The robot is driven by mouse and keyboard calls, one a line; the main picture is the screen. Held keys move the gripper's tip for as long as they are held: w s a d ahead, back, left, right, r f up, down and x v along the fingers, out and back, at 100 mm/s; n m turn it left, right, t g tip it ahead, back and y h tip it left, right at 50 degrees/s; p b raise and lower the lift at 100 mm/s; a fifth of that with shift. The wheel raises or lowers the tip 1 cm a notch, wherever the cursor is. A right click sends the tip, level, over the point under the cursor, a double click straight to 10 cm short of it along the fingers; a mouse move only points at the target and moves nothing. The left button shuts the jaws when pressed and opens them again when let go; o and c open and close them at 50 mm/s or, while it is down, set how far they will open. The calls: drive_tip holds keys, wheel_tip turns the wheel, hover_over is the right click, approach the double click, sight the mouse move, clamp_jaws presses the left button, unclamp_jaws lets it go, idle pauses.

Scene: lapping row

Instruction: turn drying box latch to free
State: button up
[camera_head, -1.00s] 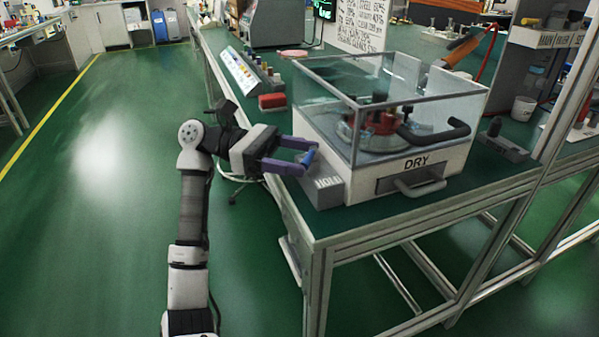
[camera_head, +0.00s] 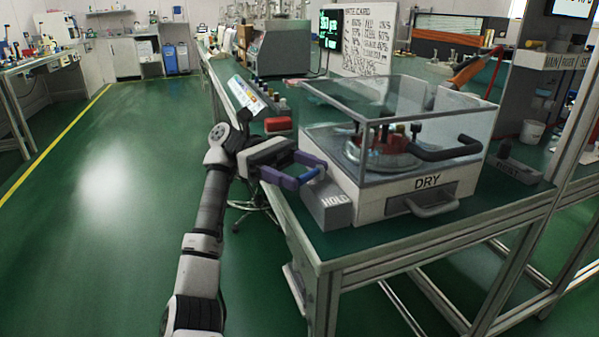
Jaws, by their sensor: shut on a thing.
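The drying box (camera_head: 372,206) stands on the green-topped bench, with a clear cover (camera_head: 335,140), a black bar handle and a DRY label on its white base. A grey block marked HOLD (camera_head: 327,203) sits at its left front corner. The latch (camera_head: 308,175) shows as a small blue piece just above and behind that block. My gripper (camera_head: 313,173) reaches in from the left, its purple fingers closed around the blue latch. The fingers partly hide the latch, and its exact angle is hard to tell.
A grey tray (camera_head: 518,170) is right of the box. A stool (camera_head: 255,205) stands below my arm. The green floor at left is clear.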

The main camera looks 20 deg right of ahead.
drive_tip(key=o, duration=0.9)
drive_tip(key=shift+a, duration=0.1)
drive_tip(key=shift+o, duration=0.2)
drive_tip(key=shift+r, duration=0.1)
